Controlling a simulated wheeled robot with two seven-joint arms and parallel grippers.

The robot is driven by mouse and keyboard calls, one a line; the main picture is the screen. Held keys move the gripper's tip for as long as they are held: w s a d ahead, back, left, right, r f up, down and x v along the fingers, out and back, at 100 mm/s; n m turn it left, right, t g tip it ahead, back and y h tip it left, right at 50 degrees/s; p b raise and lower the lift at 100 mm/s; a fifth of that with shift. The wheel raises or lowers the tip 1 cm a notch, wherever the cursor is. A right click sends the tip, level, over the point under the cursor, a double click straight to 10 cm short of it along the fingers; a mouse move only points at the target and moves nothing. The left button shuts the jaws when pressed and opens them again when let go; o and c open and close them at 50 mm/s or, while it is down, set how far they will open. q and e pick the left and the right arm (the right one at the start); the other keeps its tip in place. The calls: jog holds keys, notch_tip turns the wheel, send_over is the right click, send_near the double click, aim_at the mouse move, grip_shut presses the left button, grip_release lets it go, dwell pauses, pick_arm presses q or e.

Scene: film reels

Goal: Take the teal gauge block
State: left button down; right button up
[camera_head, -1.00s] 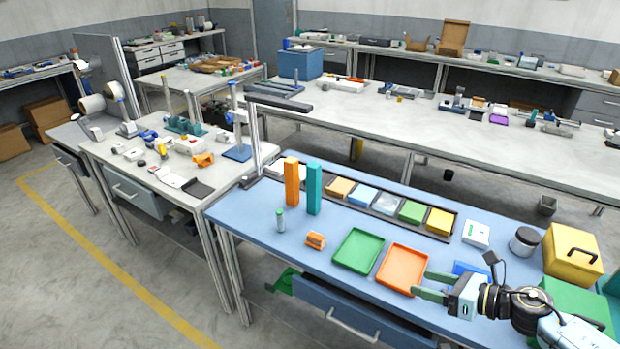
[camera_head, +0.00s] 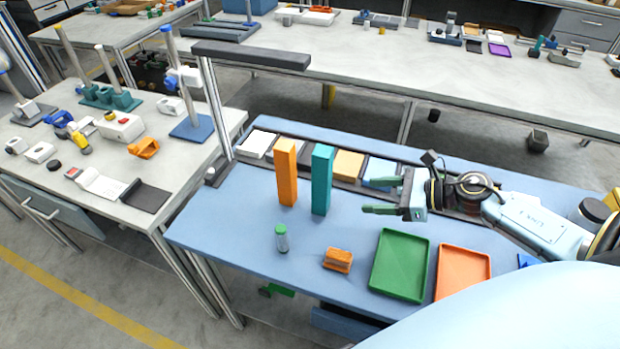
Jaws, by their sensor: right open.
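The teal gauge block (camera_head: 322,180) stands upright on the blue bench, a tall narrow block just right of a tall orange block (camera_head: 287,172). My right gripper (camera_head: 369,196) is open and empty. Its green fingers point left toward the teal block, with a gap between the fingertips and the block. My left gripper is not in view.
A small green-capped bottle (camera_head: 282,239) and an orange piece (camera_head: 338,260) stand in front of the blocks. A green tray (camera_head: 400,265) and an orange tray (camera_head: 462,271) lie at the front right. A row of bins (camera_head: 348,165) runs behind the blocks.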

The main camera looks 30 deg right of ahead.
aim_at(330, 191)
jog(key=x, duration=0.9)
jog(key=shift+w+d+f, duration=0.2)
jog(key=shift+d, duration=0.05)
jog(key=shift+w+a, duration=0.3)
jog(key=shift+w, duration=0.2)
jog(key=x, duration=0.4)
jog(key=shift+w, duration=0.2)
jog(key=shift+r, duration=0.1)
jog(key=c, duration=1.2)
